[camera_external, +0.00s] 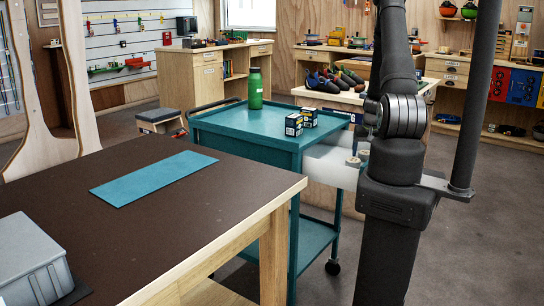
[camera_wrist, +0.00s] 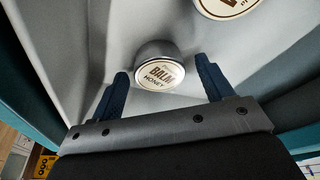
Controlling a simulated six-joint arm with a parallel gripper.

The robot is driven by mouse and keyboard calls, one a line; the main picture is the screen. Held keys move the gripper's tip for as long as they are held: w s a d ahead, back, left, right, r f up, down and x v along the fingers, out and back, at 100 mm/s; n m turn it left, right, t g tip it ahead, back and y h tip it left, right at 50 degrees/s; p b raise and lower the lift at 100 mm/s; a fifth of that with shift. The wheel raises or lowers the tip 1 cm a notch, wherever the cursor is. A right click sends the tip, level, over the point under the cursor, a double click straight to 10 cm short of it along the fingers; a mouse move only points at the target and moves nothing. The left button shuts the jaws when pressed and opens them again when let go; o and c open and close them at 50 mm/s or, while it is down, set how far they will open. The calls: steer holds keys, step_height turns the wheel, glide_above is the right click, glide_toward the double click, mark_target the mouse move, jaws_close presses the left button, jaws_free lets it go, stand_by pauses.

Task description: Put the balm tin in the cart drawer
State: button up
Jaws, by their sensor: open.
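In the wrist view, a small round balm tin (camera_wrist: 160,72) with a cream "BALM HONEY" label lies on a pale surface between the tips of my gripper (camera_wrist: 162,68). My gripper is open, with a dark blue finger on either side of the tin and visible gaps. The pale surface appears to be the inside of the open cart drawer (camera_external: 325,163), which sticks out at the right of the teal cart (camera_external: 235,124). Small tins (camera_external: 353,161) show in the drawer in the external view. My arm hides the gripper there.
A second cream-topped tin (camera_wrist: 228,6) lies close by, cut off by the wrist view's top edge. A green bottle (camera_external: 255,90) and small boxes (camera_external: 294,124) stand on the cart. A dark table (camera_external: 150,235) with a teal mat (camera_external: 153,177) and grey box (camera_external: 30,260) is nearer.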

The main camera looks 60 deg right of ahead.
mark_target(366, 153)
steer(key=v, duration=1.1)
stand_by(0.7)
steer(key=shift+x, duration=5.7)
steer(key=shift+f, duration=0.2)
step_height(366, 153, up, 15)
steer(key=shift+f, duration=0.15)
